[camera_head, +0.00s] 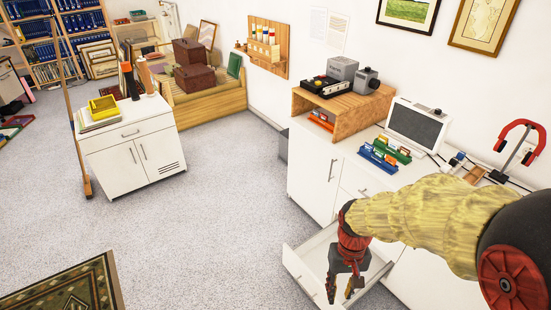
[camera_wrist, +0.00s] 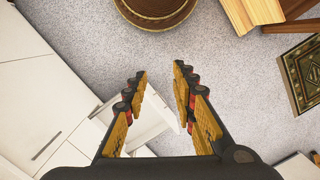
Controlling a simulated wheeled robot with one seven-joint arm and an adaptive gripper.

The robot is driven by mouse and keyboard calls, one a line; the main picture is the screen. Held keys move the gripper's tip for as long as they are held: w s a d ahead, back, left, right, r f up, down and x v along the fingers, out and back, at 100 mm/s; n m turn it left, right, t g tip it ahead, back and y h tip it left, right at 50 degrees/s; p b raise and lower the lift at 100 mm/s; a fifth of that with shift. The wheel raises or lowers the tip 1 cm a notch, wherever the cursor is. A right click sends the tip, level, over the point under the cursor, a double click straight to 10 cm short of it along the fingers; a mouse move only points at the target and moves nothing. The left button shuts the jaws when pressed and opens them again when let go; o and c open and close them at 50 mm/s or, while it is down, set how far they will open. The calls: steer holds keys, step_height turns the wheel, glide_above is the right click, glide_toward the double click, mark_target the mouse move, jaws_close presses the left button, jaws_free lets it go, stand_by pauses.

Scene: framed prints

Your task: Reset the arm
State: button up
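My gripper (camera_head: 340,288) hangs at the end of my arm at the lower right of the head view, over a pulled-out white drawer (camera_head: 296,268). The drawer (camera_wrist: 143,113) shows behind the fingers in the wrist view. Whether the fingers touch the drawer cannot be told. My arm covers part of the cabinet front and counter.
A white cabinet (camera_head: 312,170) stands beside my arm, with a monitor (camera_head: 418,126), a wooden shelf (camera_head: 345,120) and a red-and-black headphone stand (camera_head: 520,145) on top. A white side cabinet (camera_head: 135,155) stands at left. A round brown object (camera_wrist: 155,12) tops the wrist view. The middle floor is clear.

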steer(key=s+r+t, duration=0.3)
steer(key=s+r, duration=0.1)
steer(key=r, duration=0.6)
steer(key=s+d+r+t+b, duration=0.1)
steer(key=s+r+t, duration=0.3)
steer(key=r, duration=0.6)
steer(key=shift+d+r, duration=0.2)
steer(key=shift+d, duration=0.1)
